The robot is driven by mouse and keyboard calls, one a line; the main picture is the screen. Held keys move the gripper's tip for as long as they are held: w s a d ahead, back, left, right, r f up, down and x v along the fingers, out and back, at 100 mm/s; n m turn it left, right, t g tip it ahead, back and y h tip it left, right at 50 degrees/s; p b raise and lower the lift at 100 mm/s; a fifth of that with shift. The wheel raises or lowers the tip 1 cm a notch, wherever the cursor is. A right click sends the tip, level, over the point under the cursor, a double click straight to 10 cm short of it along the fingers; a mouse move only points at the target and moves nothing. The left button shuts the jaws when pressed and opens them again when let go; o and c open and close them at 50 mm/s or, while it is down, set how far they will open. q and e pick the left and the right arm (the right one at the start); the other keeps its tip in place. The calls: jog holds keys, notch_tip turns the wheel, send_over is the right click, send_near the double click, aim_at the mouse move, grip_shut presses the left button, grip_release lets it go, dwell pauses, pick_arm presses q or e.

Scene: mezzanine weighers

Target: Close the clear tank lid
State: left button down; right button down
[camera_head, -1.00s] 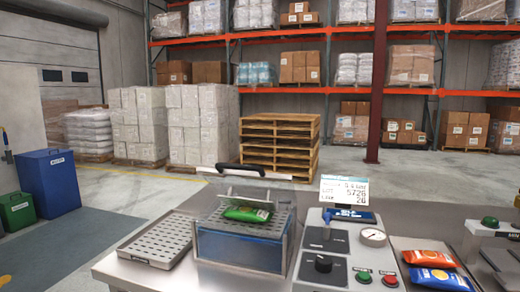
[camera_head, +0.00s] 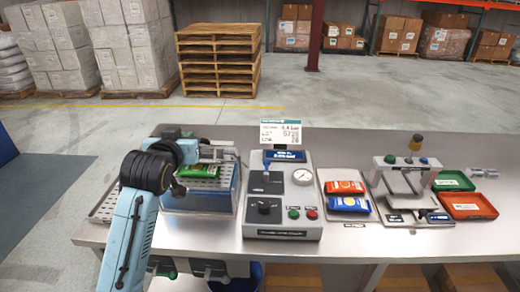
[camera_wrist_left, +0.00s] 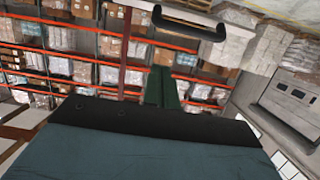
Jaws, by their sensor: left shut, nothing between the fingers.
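The tank (camera_head: 202,202) is a blue-sided box with a metal rim on the left part of the bench. A green packet (camera_head: 200,171) lies on top of it. The clear lid is hard to make out in the head view, partly behind my left arm. In the left wrist view its black handle (camera_wrist_left: 190,27) shows at the top, so the lid stands raised. My left gripper (camera_wrist_left: 162,76) is shut and empty, with the handle apart from its fingertips in the picture. In the head view my arm mostly hides this gripper. My right gripper is not in view.
A perforated tray (camera_head: 103,207) lies left of the tank, partly behind my arm. A control box (camera_head: 283,215) with a gauge and buttons stands right of the tank. Farther right are orange (camera_head: 345,187) and blue (camera_head: 349,204) packets, a weigher and small trays.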

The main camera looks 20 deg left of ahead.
pick_arm(q)
jog(key=x, duration=0.3)
jog(key=p+x, duration=0.1)
jog(key=x, duration=0.5)
jog(key=shift+a+f, duration=0.15)
jog(key=shift+f, duration=0.25)
jog(key=shift+s+f, duration=0.35)
jog(key=shift+f, duration=0.2)
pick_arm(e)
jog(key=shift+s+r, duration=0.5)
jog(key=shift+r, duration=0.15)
pick_arm(q)
jog(key=shift+f, duration=0.1)
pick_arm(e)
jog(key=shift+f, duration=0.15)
